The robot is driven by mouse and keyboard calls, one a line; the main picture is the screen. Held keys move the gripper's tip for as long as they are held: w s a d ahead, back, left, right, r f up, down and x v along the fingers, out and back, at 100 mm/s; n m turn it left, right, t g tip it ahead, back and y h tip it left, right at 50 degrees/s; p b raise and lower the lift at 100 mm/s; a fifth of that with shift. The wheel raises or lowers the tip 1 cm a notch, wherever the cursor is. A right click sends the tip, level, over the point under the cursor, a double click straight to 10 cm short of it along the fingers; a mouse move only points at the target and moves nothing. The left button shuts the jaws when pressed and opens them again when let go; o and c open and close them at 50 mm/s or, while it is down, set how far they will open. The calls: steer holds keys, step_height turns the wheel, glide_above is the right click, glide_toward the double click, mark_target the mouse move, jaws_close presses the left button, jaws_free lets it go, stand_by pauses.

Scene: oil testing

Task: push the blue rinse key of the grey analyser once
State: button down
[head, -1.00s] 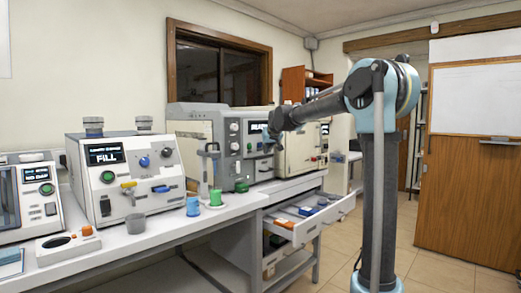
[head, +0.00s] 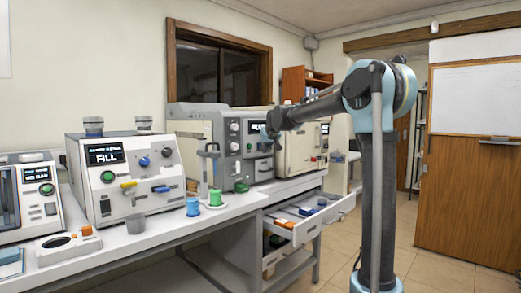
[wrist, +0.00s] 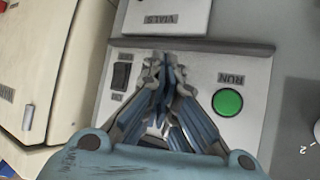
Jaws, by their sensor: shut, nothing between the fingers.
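The grey analyser (head: 205,110) stands on the bench in the middle of the head view, with dials and a small display on its front. My gripper (head: 267,143) is in front of the right part of that front. In the wrist view, my gripper (wrist: 163,66) is shut and empty over a light panel with a green RUN button (wrist: 228,102) to its right and a black rocker switch (wrist: 122,76) to its left. A plate marked VIALS (wrist: 168,16) lies beyond the tips. I cannot make out the blue rinse key; the gripper covers part of the panel.
A cream cabinet (head: 298,150) adjoins the analyser on the right. An open drawer (head: 312,228) juts out below the bench.

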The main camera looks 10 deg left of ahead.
steer(key=shift+w+a, duration=0.25)
steer(key=shift+a, duration=0.05)
stand_by(0.6)
steer(key=shift+d, duration=0.1)
steer(key=shift+s+d, duration=0.5)
steer(key=shift+d, duration=0.05)
steer(key=shift+d, duration=0.1)
stand_by(0.3)
steer(key=shift+s+d, duration=0.8)
steer(key=shift+d, duration=0.15)
steer(key=shift+s+d, duration=0.75)
steer(key=shift+d, duration=0.2)
